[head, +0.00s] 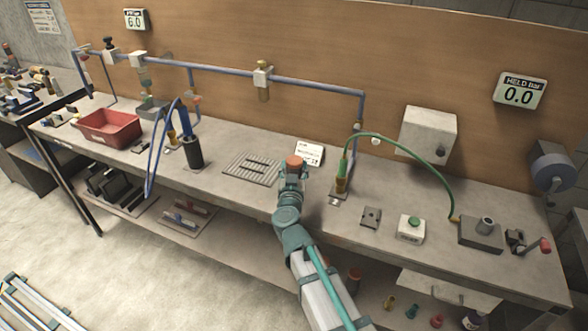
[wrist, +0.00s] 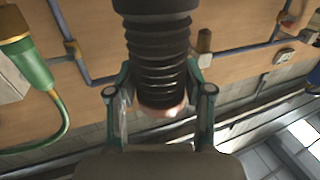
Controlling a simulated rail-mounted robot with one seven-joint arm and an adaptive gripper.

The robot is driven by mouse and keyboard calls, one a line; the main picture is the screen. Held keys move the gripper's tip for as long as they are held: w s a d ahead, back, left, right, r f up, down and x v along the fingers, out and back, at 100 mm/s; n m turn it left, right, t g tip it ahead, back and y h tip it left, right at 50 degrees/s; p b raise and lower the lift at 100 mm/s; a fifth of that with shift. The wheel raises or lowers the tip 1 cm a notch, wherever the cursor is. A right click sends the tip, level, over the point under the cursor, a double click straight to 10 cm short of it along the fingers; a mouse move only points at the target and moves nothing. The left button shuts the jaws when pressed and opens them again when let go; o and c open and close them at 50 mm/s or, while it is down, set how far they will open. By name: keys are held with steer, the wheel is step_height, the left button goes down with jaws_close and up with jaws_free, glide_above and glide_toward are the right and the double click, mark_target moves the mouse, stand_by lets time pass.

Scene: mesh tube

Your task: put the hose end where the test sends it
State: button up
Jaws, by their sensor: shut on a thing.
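My gripper (head: 292,178) is shut on a black ribbed piece (wrist: 158,55) with an orange end. In the head view only its orange top (head: 294,162) shows clearly, above the worktable; my gripper hides the rest. In the wrist view it stands between my two fingers (wrist: 160,95). A green hose (head: 422,167) arcs from a yellow-green connector (head: 341,185) to a grey block (head: 481,234) at the right. The connector also shows in the wrist view (wrist: 22,50). A blue hose (head: 157,140) loops near a black cylinder (head: 193,152) on the left. I cannot tell which hose end the task means.
A slotted grey plate (head: 251,168) and a white card (head: 309,154) lie close to my gripper. A green-button box (head: 411,229) is to the right. A red tray (head: 108,127) stands at the left. Blue piping runs behind. Wall displays read 6.0 (head: 136,19) and HELD bar 0.0 (head: 519,91).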

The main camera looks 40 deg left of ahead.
steer(key=shift+f, duration=0.15)
steer(key=o, duration=1.3)
steer(key=shift+o, duration=0.2)
steer(key=v, duration=1.2)
steer(key=shift+b, duration=0.3)
